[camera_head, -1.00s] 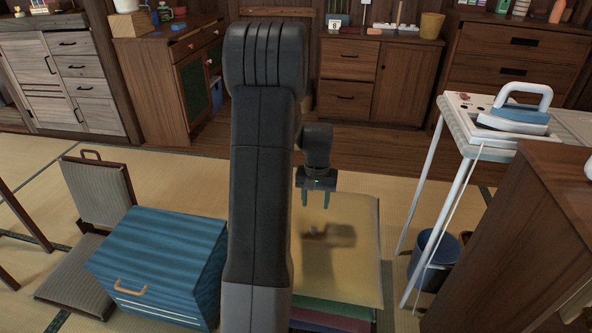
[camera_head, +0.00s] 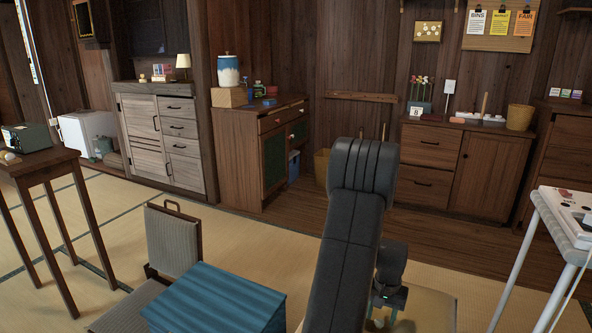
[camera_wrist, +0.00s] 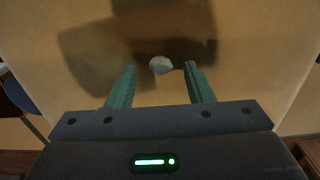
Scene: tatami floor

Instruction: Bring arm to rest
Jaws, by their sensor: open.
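My gripper (camera_head: 383,314) hangs at the bottom of the head view, at the end of my dark arm. In the wrist view, its two green fingers (camera_wrist: 160,67) are apart, with nothing held between them. A small whitish rounded object (camera_wrist: 160,64) shows between the fingertips, seemingly on the yellow cushion (camera_wrist: 240,75) below. How far the fingertips are above it I cannot tell. The gripper's shadow falls on the cushion. In the head view the cushion is mostly hidden or cut off by the lower edge.
A blue striped box (camera_head: 215,300) and a folding floor chair (camera_head: 172,240) stand left of my arm. An ironing board (camera_head: 565,225) is at the right edge. Wooden cabinets (camera_head: 430,170) line the back wall. Open tatami (camera_head: 110,285) lies at the left, beside a tall table (camera_head: 40,165).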

